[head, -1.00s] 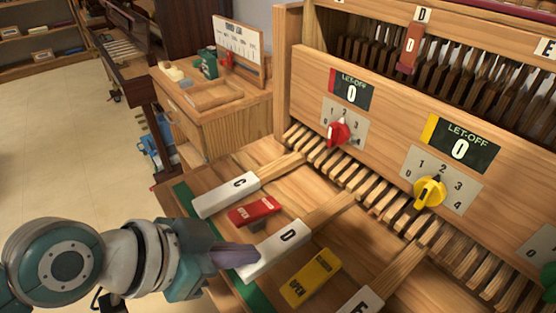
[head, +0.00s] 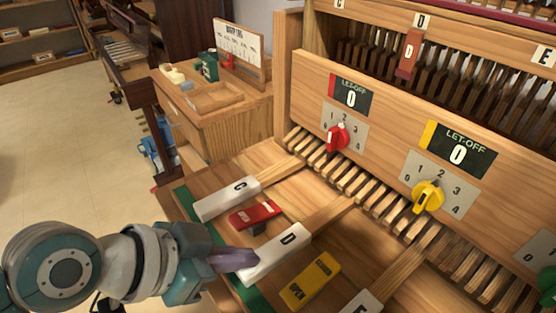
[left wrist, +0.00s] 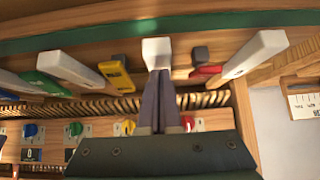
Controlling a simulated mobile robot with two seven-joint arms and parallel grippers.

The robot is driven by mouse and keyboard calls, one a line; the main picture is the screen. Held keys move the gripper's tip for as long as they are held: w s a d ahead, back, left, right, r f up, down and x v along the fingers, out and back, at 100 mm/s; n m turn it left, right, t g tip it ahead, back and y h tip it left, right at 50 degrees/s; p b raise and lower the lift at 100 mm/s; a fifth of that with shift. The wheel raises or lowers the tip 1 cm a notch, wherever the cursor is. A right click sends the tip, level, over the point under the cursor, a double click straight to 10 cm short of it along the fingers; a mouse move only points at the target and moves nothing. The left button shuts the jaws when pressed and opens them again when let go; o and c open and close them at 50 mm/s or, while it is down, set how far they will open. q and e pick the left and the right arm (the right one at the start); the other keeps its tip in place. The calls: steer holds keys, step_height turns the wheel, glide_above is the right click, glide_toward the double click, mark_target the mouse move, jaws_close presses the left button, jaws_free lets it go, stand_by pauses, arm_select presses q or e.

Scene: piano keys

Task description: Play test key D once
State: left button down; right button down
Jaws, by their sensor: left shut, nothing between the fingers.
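The white test key D (head: 270,262) lies on the wooden key bed between key C and the yellow block. My left gripper (head: 250,259) comes in from the left, with its purple-grey fingers shut and empty at the near end of key D. In the left wrist view the fingers (left wrist: 158,84) are together, in line with the white end of a key (left wrist: 157,49). I cannot tell whether they touch it or whether the key is pressed. My right gripper is not in view.
White key C (head: 225,201) and a red block (head: 255,215) lie on the far side of key D; a yellow block (head: 311,280) and key E (head: 362,303) lie nearer. Red (head: 337,137) and yellow (head: 428,197) let-off dials stand behind, both displays showing 0.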

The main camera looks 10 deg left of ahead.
arm_select(q)
steer(key=shift+r+p, duration=0.5)
steer(key=shift+r, duration=0.05)
steer(key=r+p, duration=0.4)
steer(key=shift+s+a, duration=0.2)
steer(key=p+v, duration=0.1)
steer(key=v, duration=0.8)
steer(key=shift+f, duration=0.2)
steer(key=shift+s, duration=0.15)
